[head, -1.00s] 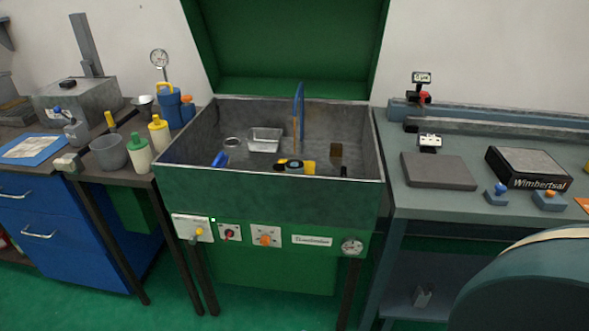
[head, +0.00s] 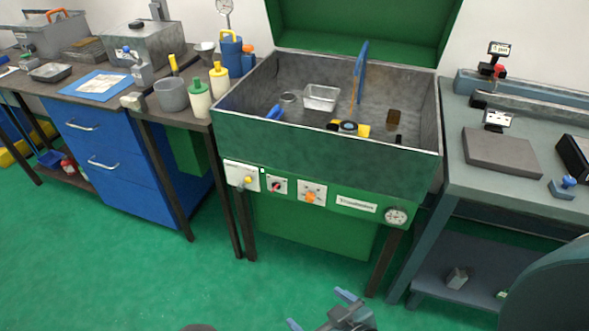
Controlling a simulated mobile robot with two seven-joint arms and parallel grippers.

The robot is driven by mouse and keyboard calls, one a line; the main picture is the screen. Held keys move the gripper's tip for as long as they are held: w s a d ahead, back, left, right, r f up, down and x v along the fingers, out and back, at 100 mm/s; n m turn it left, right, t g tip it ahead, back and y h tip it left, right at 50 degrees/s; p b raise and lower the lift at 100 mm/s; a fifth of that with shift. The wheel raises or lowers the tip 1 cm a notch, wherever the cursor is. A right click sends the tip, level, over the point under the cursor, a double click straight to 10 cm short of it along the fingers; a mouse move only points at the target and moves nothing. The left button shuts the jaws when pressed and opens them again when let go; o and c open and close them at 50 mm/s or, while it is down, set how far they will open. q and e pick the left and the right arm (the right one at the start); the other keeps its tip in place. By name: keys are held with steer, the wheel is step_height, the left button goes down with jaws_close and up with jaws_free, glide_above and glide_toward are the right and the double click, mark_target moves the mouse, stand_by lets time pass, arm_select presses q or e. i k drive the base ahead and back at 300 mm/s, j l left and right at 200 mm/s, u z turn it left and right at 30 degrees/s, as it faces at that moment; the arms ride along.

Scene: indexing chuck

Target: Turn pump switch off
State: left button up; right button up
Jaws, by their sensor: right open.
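The green wash tank (head: 325,160) stands in the middle with its lid raised. Its front panel carries a white box with a yellow knob (head: 248,180), a small plate with a red knob (head: 277,186) and a plate with an orange knob (head: 311,196). Labels are too small to read, so I cannot tell which is the pump switch. A small green light (head: 262,170) shows at the white box's upper right corner. My right gripper (head: 319,310) is at the bottom edge, low in front of the tank, open and apart from the panel. My left gripper is not in view.
A pressure gauge (head: 396,216) sits at the panel's right end. A metal tray (head: 321,97) and a blue brush-like piece (head: 360,70) are in the tank. Blue drawers (head: 115,150) stand left, a grey-green bench (head: 470,185) right. The green floor before the tank is clear.

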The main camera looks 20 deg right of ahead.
mark_target(275, 185)
steer(key=i+l+z, duration=0.2)
steer(key=z, duration=0.15)
steer(key=i+l+z, duration=0.2)
steer(key=z, duration=0.15)
steer(key=i+l+z, duration=0.1)
steer(key=i+z, duration=0.3)
steer(key=k, duration=0.1)
